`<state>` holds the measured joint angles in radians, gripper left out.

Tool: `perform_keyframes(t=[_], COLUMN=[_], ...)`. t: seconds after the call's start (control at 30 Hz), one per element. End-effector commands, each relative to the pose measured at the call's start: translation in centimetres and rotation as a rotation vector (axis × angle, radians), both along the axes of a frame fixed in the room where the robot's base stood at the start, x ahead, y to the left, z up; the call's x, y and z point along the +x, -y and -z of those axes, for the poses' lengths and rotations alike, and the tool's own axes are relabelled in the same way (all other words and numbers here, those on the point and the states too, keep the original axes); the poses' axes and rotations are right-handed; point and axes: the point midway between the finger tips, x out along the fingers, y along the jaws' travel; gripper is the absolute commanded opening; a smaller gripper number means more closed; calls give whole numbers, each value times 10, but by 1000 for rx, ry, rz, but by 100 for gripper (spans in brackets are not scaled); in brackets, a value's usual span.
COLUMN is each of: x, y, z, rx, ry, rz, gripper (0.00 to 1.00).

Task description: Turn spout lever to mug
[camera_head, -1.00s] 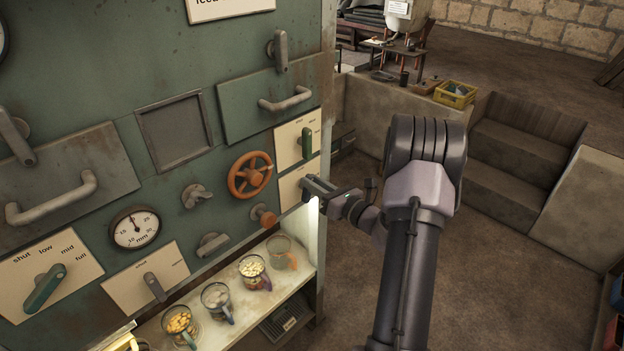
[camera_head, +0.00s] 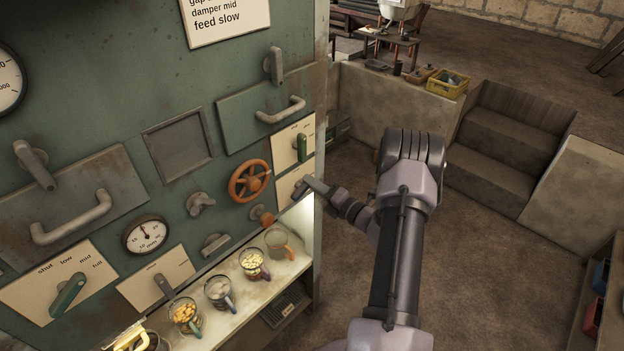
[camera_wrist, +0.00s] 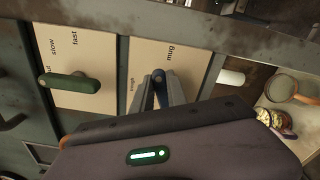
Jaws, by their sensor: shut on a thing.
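The spout plate (camera_wrist: 201,70) is cream, with "mug" on one side and "trough" on the other in the wrist view. The spout lever (camera_wrist: 158,76) shows there as a dark blue knob between my fingers; the rest is hidden. My gripper (camera_wrist: 161,92) is shut on this lever. In the head view my gripper (camera_head: 307,184) reaches the cream plate (camera_head: 287,191) at the panel's right edge and covers the lever. Which label the lever points to is unclear. Several glass mugs (camera_head: 277,243) stand on the lit shelf below.
The feed lever (camera_head: 301,147), green on a "slow/fast" plate, is close above my gripper. An orange handwheel (camera_head: 249,181) and a small orange knob (camera_head: 263,215) lie just left. A white tube (camera_wrist: 231,77) is beside the plate. Open floor lies to the right.

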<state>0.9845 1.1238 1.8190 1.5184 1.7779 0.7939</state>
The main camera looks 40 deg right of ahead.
Motion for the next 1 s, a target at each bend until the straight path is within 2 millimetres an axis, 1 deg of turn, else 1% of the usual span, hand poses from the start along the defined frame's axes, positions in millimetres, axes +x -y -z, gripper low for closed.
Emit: perform_keyframes(t=[0.2, 0.5, 0.7, 1.0], x=[0, 0, 0, 0], y=[1, 2, 2, 2], z=[4, 9, 11, 12], rx=[173, 339, 394, 415], ry=[-15, -28, -32, -34], rz=[-1, -1, -1, -1], gripper=[0, 0, 0, 0])
